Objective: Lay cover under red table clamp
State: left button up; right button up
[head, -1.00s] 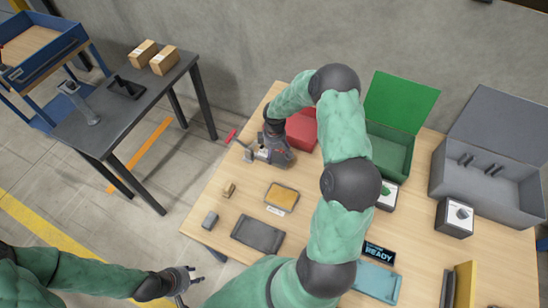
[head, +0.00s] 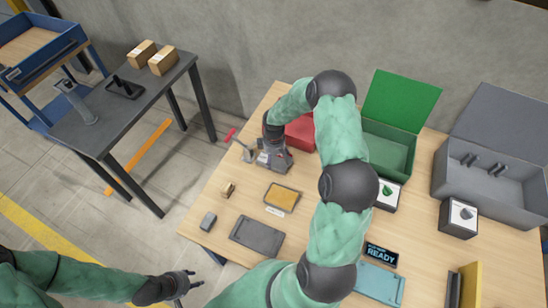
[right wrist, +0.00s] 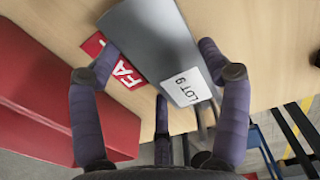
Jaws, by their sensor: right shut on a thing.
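My right gripper (head: 272,156) is over the far left part of the wooden table, beside a red box. In the right wrist view its fingers (right wrist: 163,80) are at both sides of a grey plate-like cover (right wrist: 155,40) with a white "LOT 9" label, and it is shut on it. The red-handled table clamp (head: 231,134) is at the table's left edge, just left of this gripper; its grey metal parts are partly hidden. My left gripper (head: 186,282) is low at the left, off the table, with its fingers apart and nothing visible between them.
The red box (head: 301,132) stands right of the gripper, with a green bin (head: 390,150) beyond. A red label (right wrist: 112,75) lies under the cover. A dark tray (head: 256,235), a yellow-filled tray (head: 282,197) and small blocks lie nearer. Bare wood shows between them.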

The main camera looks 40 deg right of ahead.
aim_at(273, 159)
jog(key=o, duration=1.4)
jog(key=shift+s+a+f, duration=0.25)
jog(key=shift+a+f, duration=0.05)
jog(key=shift+f, duration=0.15)
jog(key=shift+w+r+p, duration=0.15)
jog(key=shift+r+p, duration=0.35)
jog(key=shift+r, duration=0.05)
notch_tip(273, 159, up, 12)
jog(key=p, duration=0.4)
jog(key=shift+w+d+r+p, duration=0.15)
jog(key=shift+p, duration=0.15)
